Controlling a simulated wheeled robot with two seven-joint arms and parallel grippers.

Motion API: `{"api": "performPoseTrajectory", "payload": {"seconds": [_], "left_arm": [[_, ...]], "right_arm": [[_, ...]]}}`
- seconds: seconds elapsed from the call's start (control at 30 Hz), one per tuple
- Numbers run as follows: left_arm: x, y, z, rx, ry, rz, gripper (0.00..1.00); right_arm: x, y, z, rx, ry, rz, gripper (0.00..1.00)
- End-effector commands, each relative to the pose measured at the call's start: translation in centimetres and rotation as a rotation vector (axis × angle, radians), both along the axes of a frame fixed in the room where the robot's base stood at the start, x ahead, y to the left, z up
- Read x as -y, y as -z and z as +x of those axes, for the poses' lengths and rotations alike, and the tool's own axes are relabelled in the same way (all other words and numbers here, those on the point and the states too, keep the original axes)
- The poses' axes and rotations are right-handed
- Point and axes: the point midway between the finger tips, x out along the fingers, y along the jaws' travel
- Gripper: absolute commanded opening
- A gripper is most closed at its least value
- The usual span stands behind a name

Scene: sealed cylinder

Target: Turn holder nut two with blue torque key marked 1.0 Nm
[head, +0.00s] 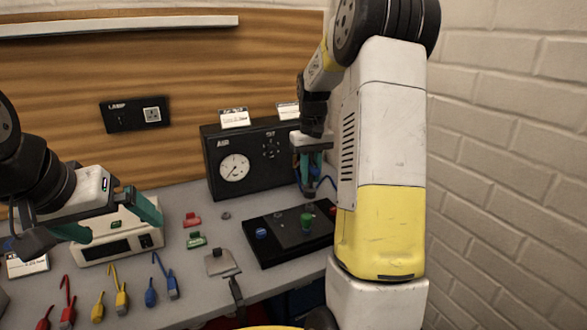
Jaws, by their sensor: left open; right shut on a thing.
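My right gripper (313,178) points down in front of the black gauge box, above the far edge of the black plate. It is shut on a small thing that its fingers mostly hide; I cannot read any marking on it. The black plate (272,252) carries a blue knob (261,234) and a green knob (306,222); I cannot tell which is holder nut two. Two blue tools, a bent one (172,287) and a shorter one (151,293), stand at the front left. My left gripper (112,220) is open and empty in front of the white instrument.
The black gauge box (222,190) stands at the back, the white instrument (90,247) at the left. Red (67,305) and yellow (120,292) tools stand near the front edge. Red (192,220) and green (196,240) clips and a grey block (221,263) lie mid-table. A brick wall (500,190) bounds the right.

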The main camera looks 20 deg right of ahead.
Motion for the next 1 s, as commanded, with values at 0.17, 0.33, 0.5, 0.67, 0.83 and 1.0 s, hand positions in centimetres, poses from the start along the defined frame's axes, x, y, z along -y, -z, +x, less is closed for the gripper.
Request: {"api": "performPoseTrajectory", "payload": {"seconds": [0.17, 0.33, 0.5, 0.67, 0.83, 1.0], "left_arm": [[0.0, 0.0, 0.0, 0.0, 0.0, 0.0, 1.0], [0.0, 0.0, 0.0, 0.0, 0.0, 0.0, 1.0], [0.0, 0.0, 0.0, 0.0, 0.0, 0.0, 1.0], [0.0, 0.0, 0.0, 0.0, 0.0, 0.0, 1.0], [0.0, 0.0, 0.0, 0.0, 0.0, 0.0, 1.0], [0.0, 0.0, 0.0, 0.0, 0.0, 0.0, 1.0]], "right_arm": [[0.0, 1.2, 0.0, -0.001, 0.0, 0.0, 0.0], [0.0, 2.2, 0.0, -0.001, 0.0, 0.0, 0.0], [0.0, 2.5, 0.0, 0.0, 0.0, 0.0, 0.0], [0.0, 2.6, 0.0, 0.0, 0.0, 0.0, 0.0], [0.0, 2.6, 0.0, 0.0, 0.0, 0.0, 0.0], [0.0, 2.6, 0.0, 0.0, 0.0, 0.0, 0.0]]}}
